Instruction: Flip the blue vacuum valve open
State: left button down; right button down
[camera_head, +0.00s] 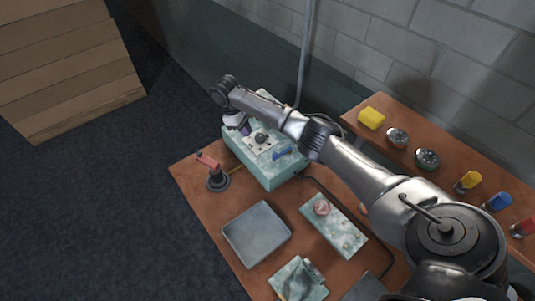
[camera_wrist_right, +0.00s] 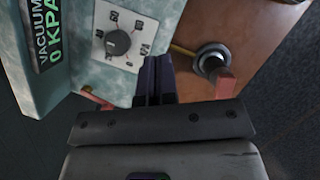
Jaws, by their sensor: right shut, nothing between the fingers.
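A teal box (camera_head: 265,172) stands on the brown table, with a dark dial (camera_head: 260,138) on its pale plate. A small blue piece (camera_head: 283,153) shows on the box to the right of the dial; I cannot tell whether it is the valve. In the right wrist view, the dial (camera_wrist_right: 118,43) sits beside a readout (camera_wrist_right: 45,30) showing VACUUM 0 KPA. A red handle (camera_head: 208,160) tops a dark post left of the box; it also shows in the wrist view (camera_wrist_right: 225,86). My left gripper is out of view.
A brass tube (camera_head: 235,169) runs between post and box. A grey tray (camera_head: 256,236) and a teal slab with a round red part (camera_head: 322,208) lie nearer. A shelf along the wall holds a yellow block (camera_head: 371,118) and several small items. A wooden crate (camera_head: 65,70) stands at left.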

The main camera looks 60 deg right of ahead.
aim_at(282, 153)
jog(key=shift+d+r+m, duration=0.3)
jog(key=shift+d+r, duration=0.45)
jog(key=shift+d, duration=0.2)
jog(key=shift+f, duration=0.1)
jog(key=x, duration=1)
jog(key=shift+s+a+f, duration=0.1)
jog(key=shift+a, duration=0.05)
jog(key=s, duration=0.1)
jog(key=s+p, duration=0.1)
jog(key=shift+s+d, duration=0.2)
jog(key=shift+s, duration=0.7)
jog(key=shift+p, duration=0.35)
